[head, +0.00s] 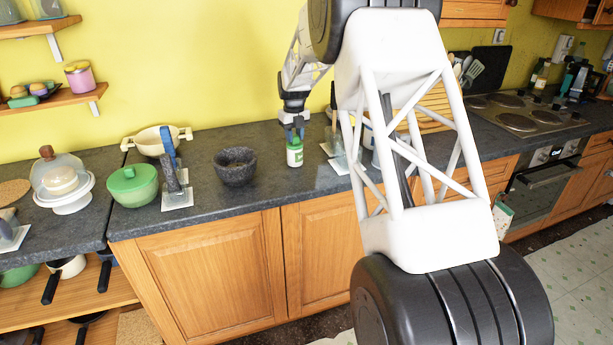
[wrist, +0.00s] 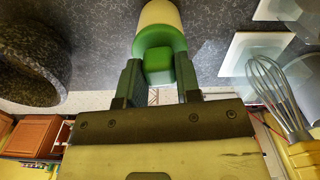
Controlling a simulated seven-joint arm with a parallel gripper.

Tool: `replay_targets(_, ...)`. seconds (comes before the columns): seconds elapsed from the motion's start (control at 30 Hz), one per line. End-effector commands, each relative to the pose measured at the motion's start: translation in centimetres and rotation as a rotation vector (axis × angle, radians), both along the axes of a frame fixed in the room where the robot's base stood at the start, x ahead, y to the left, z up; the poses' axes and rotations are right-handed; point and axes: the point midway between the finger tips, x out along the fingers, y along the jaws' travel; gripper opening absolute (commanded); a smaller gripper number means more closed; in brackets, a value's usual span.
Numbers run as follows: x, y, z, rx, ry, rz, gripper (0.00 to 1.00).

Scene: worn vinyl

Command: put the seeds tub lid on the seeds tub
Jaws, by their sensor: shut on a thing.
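The seeds tub (head: 295,158) is a small white tub with a green band, upright near the front of the grey worktop in the head view. Its cream body also shows at the top of the wrist view (wrist: 160,12). The green seeds tub lid (wrist: 160,38) lines up with the tub there, its square knob between my fingers. My gripper (wrist: 158,68) is shut on that knob; in the head view my gripper (head: 294,136) points down directly over the tub. Lid and tub look touching, but I cannot tell whether the lid is fully seated.
A dark stone mortar (head: 235,168) stands just left of the tub. White tiles (wrist: 255,52) and a wire whisk (wrist: 272,92) are close on the right. The worktop in front of the tub is narrow.

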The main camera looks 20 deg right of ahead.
Motion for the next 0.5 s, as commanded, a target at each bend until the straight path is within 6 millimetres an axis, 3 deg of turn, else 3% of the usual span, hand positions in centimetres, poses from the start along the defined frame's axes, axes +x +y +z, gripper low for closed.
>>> replay_targets(0.47,0.00,0.00,-0.39,0.000,0.000,0.000,0.00)
replay_targets(0.5,0.00,0.00,-0.39,0.000,0.000,0.000,0.34)
